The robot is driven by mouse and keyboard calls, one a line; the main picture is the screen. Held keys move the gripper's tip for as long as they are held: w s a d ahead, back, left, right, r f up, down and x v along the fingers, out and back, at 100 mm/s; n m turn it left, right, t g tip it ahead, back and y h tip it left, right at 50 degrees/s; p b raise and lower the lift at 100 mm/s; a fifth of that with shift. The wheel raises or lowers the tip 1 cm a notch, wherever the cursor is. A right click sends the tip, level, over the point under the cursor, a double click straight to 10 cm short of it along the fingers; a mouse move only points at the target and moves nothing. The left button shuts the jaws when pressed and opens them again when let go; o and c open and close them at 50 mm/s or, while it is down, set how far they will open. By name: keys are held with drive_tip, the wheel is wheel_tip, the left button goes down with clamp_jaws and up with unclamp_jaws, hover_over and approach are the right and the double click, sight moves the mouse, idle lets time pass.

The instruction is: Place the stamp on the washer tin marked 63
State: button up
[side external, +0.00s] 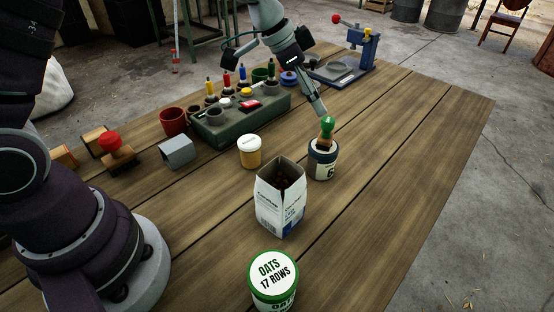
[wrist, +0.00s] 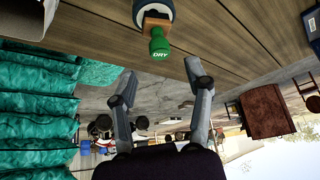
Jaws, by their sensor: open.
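A stamp with a green knob (side external: 327,125) and a wooden block stands on top of a white tin with a dark rim (side external: 323,168). The tin's label shows a "6"; the rest of its number is hard to read. In the wrist view the stamp's green knob (wrist: 160,46) reads DRY, and the tin's dark rim (wrist: 150,12) shows behind its block. My gripper (side external: 319,108) is just above and left of the knob in the side view. In the wrist view my gripper (wrist: 161,70) has its fingers spread and empty, with the knob apart from them.
An open carton (side external: 281,205) stands in front of the tin, with a small yellow jar (side external: 249,152) to the left. A green-lidded oats tub (side external: 274,278) is nearest. The table's right side is clear.

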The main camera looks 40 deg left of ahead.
drive_tip(key=v, duration=0.6)
drive_tip(key=s+a+n+y, duration=0.1)
drive_tip(key=s+n, duration=0.3)
drive_tip(key=s, duration=0.5)
drive_tip(key=s+a+n+y, duration=0.2)
drive_tip(key=s+a+n, duration=0.1)
drive_tip(key=s, duration=0.5)
drive_tip(key=shift+s+a+r+n+t+y, duration=0.15)
drive_tip(key=shift+s+a+n+t+y, duration=0.2)
drive_tip(key=shift+a, duration=0.3)
